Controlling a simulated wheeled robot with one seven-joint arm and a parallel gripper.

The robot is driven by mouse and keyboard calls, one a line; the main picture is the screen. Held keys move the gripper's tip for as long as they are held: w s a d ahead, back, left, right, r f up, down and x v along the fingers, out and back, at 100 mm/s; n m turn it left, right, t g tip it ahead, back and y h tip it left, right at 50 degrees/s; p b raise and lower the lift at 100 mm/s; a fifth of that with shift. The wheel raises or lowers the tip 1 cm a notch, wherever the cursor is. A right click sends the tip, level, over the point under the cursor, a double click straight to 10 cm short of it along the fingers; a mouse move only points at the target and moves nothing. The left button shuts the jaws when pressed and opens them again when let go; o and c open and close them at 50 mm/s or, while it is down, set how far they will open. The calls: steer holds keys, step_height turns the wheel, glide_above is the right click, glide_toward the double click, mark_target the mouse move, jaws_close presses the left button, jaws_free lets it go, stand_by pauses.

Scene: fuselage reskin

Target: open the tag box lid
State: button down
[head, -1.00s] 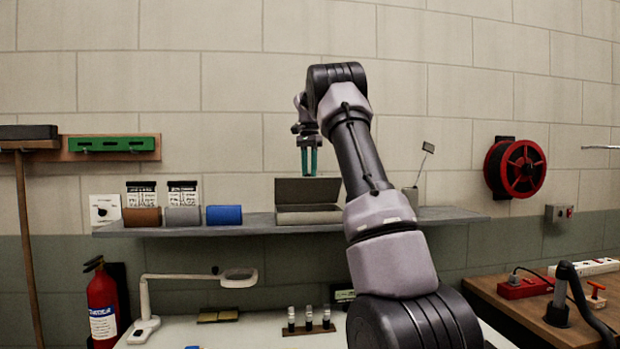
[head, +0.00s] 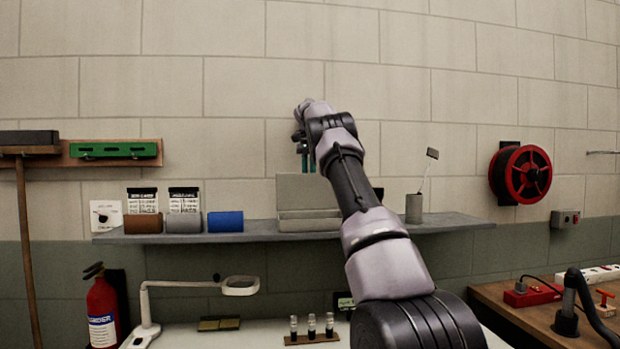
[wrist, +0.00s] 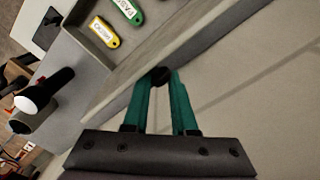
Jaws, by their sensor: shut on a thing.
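The grey tag box (head: 308,222) sits on the wall shelf in the head view. Its lid (head: 292,190) stands raised, about upright, at the back of the box. My gripper (head: 308,163) is at the lid's top edge. In the wrist view the green fingers of my gripper (wrist: 161,95) are closed around a small dark knob (wrist: 160,76) at the edge of the lid (wrist: 190,45). A green tag (wrist: 128,11) and a yellow tag (wrist: 104,32) show inside the open box. The far inside of the box is out of view.
Brown, grey and blue rolls (head: 225,222) lie on the shelf (head: 255,229) left of the box. A grey cup (head: 413,208) holding a thin tool stands to its right. A magnifier lamp (head: 240,286) and small vials (head: 311,326) are below.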

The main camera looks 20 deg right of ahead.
steer(key=shift+w+a+f, duration=0.25)
steer(key=shift+a+f, duration=0.05)
steer(key=shift+a, duration=0.2)
steer(key=c, duration=0.6)
jaws_free()
steer(key=shift+w+a, duration=0.1)
steer(key=shift+d+r, duration=0.1)
steer(key=shift+d, duration=0.2)
